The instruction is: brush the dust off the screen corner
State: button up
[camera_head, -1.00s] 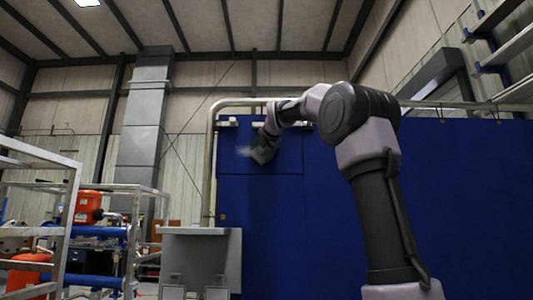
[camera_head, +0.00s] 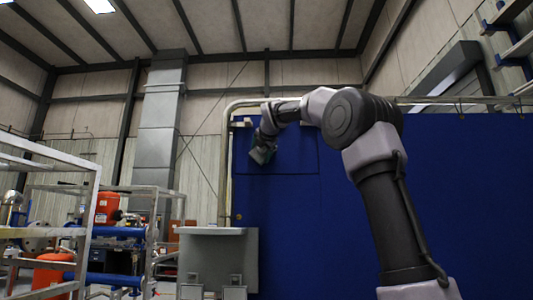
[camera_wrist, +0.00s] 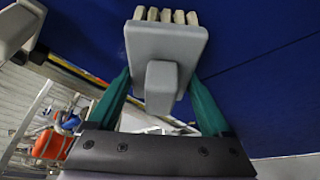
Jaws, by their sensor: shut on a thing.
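A large blue screen (camera_head: 430,215) stands behind my arm; its upper left corner lies near my gripper. My gripper (camera_head: 262,152) is small and dark in the head view, in front of that corner area. In the wrist view my gripper (camera_wrist: 160,78) has teal fingers shut on a grey brush (camera_wrist: 165,42) by its handle block. The brush's pale bristles point away from me towards the blue surface. I cannot tell whether they touch it. I see no pale dust on the blue around the gripper; the surface behind the gripper is hidden.
A pale pipe (camera_head: 227,165) runs up the screen's left edge and bends along its top. A grey cabinet (camera_head: 213,255) stands below at the left. Metal frames (camera_head: 45,165) with orange and blue equipment are further left. Wall shelves (camera_head: 510,45) are upper right.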

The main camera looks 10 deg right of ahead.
aim_at(251, 152)
jog(key=a, duration=0.2)
jog(key=w+a, duration=0.1)
jog(key=a, duration=0.1)
jog(key=shift+w, duration=0.2)
dwell(0.4)
jog(key=shift+s+a, duration=0.3)
jog(key=shift+s, duration=0.65)
jog(key=shift+s+a, duration=0.3)
jog(key=shift+s, duration=0.65)
jog(key=shift+s+a, duration=0.3)
jog(key=shift+s, duration=0.65)
jog(key=s, duration=0.1)
jog(key=s+a, duration=0.1)
jog(key=shift+s, duration=0.4)
